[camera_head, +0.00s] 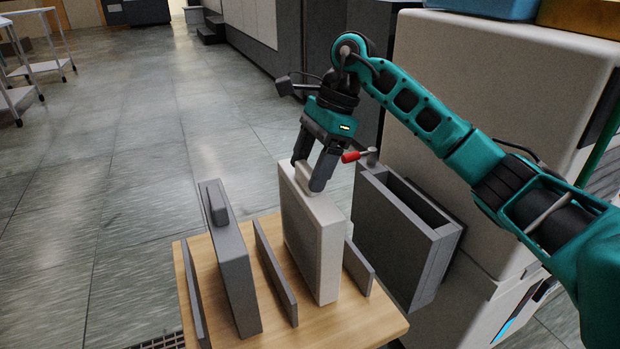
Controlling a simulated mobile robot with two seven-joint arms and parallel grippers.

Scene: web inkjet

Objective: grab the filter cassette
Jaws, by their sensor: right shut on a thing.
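A pale, off-white flat cassette (316,245) stands upright in a slotted wooden rack (360,328). My right gripper (308,176) is shut on the small grip at its top edge, one finger on each side. The cassette's lower edge is at the rack, between two grey dividers; I cannot tell whether it touches the wood. A darker grey cassette (235,275) with a raised grip on top stands in the rack to the left. My left gripper is out of view.
A dark grey open-topped housing (425,245) is on the side of a pale machine cabinet (480,60) to the right. A red-handled lever (350,156) is at its top, close to my gripper. Grey dividers (275,270) stand in the rack.

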